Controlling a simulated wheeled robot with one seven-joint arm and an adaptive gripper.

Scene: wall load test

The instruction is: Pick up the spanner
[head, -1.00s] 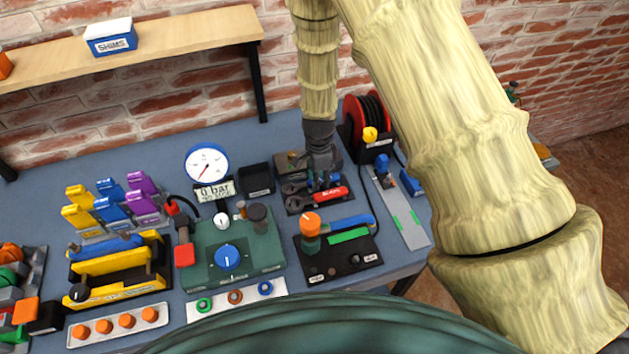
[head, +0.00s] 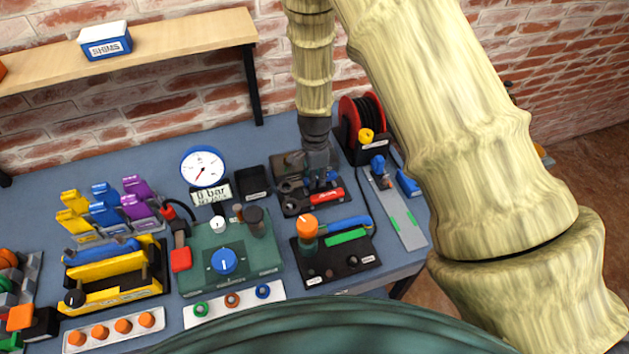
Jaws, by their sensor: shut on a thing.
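The spanner appears to be the dark grey tool whose open head (head: 290,186) shows at the left of a small dark tray in the head view. Its other end runs in under my gripper. My gripper (head: 321,181) points down over this tray. I cannot tell whether the spanner is clear of the tray. A red-handled tool (head: 328,196) with a label lies just in front of the fingers.
A green panel (head: 266,265) with a blue knob and a gauge (head: 203,167) stand to the left. A black box (head: 335,259) with an orange knob is in front. A red cable reel (head: 362,122) stands close behind right. A shelf (head: 190,35) is at upper left.

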